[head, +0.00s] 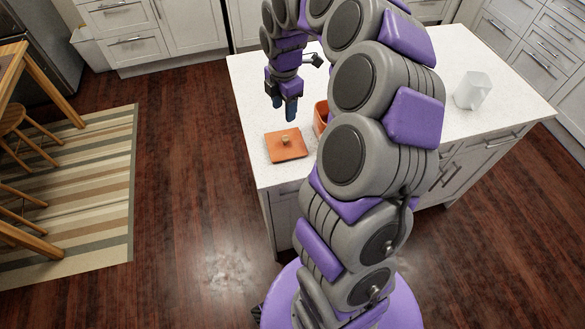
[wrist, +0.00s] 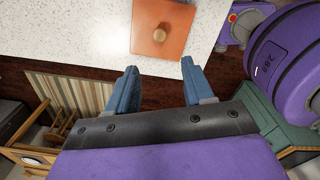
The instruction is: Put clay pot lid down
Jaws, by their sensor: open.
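The clay pot lid (head: 288,149) is a square orange-brown slab with a small round tan knob. It lies flat on the white countertop (head: 254,108) near its front left corner. In the wrist view the lid (wrist: 175,38) lies beyond my fingertips, apart from them. My gripper (head: 286,110) is open and empty, above the counter and behind the lid in the head view. Its two blue fingers (wrist: 159,75) are spread wide in the wrist view. An orange clay pot (head: 320,115) stands right of the lid, mostly hidden by my arm.
A white pitcher (head: 472,90) stands on the right part of the counter. A wooden table (head: 12,68) and stools stand on a striped rug (head: 95,190) at the left. Cabinets line the back. The wooden floor between rug and island is clear.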

